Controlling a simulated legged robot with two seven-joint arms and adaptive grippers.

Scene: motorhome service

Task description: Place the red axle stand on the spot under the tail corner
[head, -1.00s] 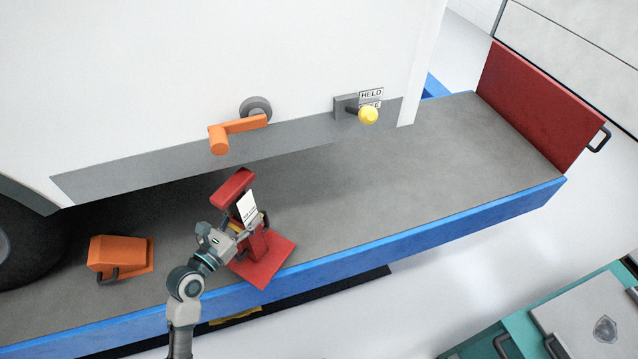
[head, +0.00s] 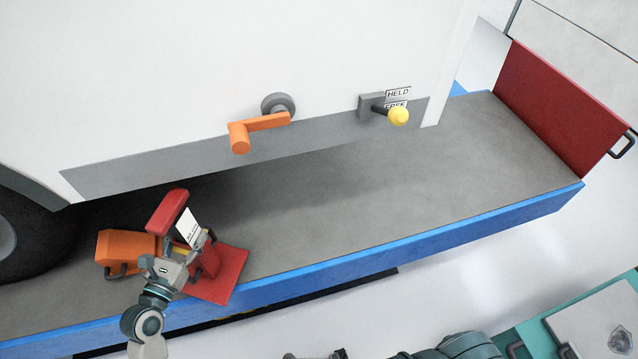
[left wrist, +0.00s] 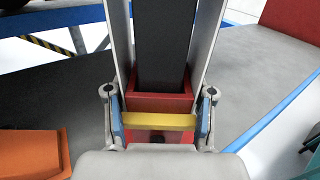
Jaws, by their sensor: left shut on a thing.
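The red axle stand (head: 222,274) is near the blue front edge of the grey deck, its red head leaning toward the upper left in the head view. My left gripper (head: 196,252) is shut on it at its yellow bar, which shows between the fingers in the left wrist view (left wrist: 158,122). I cannot tell whether its base touches the deck. The motorhome's white body (head: 250,50) overhangs the deck, with its tail corner (head: 432,112) to the right. No marked spot is discernible. A part that may be my right gripper (head: 315,355) shows at the bottom edge.
An orange wheel chock (head: 122,250) is beside the tyre (head: 30,235), partly behind the stand. An orange crank (head: 258,128) and yellow-knobbed lever (head: 396,115) stick out of the body. The deck (head: 400,190) is clear rightward to a red end plate (head: 555,105).

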